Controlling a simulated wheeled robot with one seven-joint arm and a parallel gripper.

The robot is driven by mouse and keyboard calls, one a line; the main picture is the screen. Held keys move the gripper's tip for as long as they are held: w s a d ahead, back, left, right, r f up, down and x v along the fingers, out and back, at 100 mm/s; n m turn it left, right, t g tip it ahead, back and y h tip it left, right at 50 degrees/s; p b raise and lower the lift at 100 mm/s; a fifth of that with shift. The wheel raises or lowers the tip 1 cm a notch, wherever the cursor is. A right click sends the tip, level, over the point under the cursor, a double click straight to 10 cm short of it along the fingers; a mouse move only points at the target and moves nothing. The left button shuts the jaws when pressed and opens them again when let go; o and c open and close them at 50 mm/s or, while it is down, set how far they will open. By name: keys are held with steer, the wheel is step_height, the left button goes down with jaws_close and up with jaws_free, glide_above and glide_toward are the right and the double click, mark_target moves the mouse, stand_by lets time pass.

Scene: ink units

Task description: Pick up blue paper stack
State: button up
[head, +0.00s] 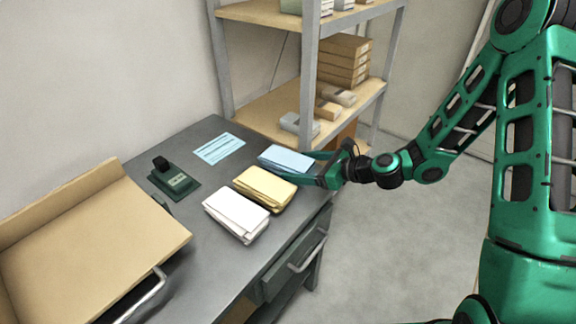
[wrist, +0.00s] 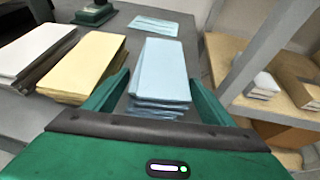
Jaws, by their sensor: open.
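The blue paper stack (head: 286,158) lies flat on the dark grey desk (head: 222,188), near its right edge. In the wrist view the blue stack (wrist: 162,75) is in the middle, its layered near end facing my gripper (wrist: 158,78). My gripper is open, with one green finger on each side of the stack's near part; whether either finger touches it I cannot tell. In the head view my gripper (head: 297,164) reaches in from the right at desk height, and its fingers partly cover the stack's near end.
A yellow stack (head: 265,188) lies close beside the blue one, with a white stack (head: 236,215) beyond it. A blue printed sheet (head: 219,148), a dark green stamp-like device (head: 174,180) and a tan sloped board (head: 95,245) are also there. A shelf rack (head: 311,75) stands behind, close to the right.

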mark_target(287, 163)
steer(key=shift+r+x, duration=0.2)
steer(key=shift+x, duration=1.05)
steer(key=shift+r+x, duration=0.15)
steer(key=shift+x, duration=1.1)
steer(key=shift+a, duration=0.15)
steer(key=c, duration=1.5)
steer(key=shift+o, duration=0.2)
